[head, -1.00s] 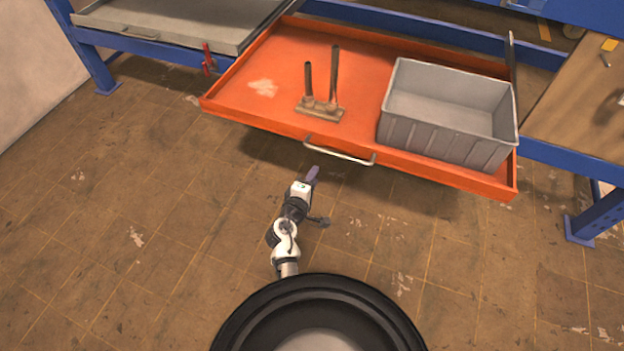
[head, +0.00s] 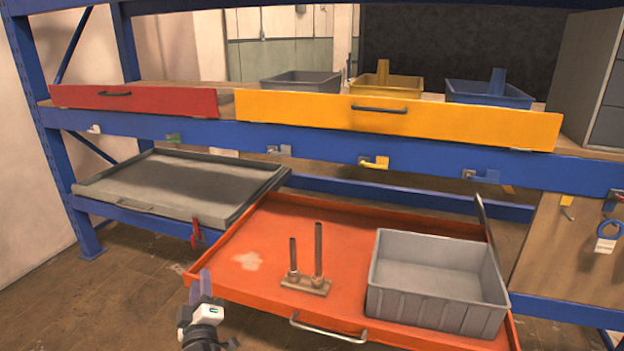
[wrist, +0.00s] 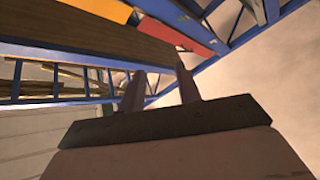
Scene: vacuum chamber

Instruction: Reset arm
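My gripper (head: 200,279) is in the lower left of the head view, beside the front left part of the orange drawer (head: 345,215), pointing up. In the wrist view, its two fingers stand apart with nothing between them (wrist: 159,66), so it is open and empty. The wrist view looks up past the fingers at the shelf's underside and the pale ceiling. Most of my arm is below the head view's edge.
The pulled-out orange drawer holds a grey bin (head: 435,305) and a two-post stand (head: 305,285). A grey drawer (head: 170,190) is at left. Above are a red drawer (head: 135,101) and a yellow drawer (head: 400,120) on the blue rack. Floor is clear at lower left.

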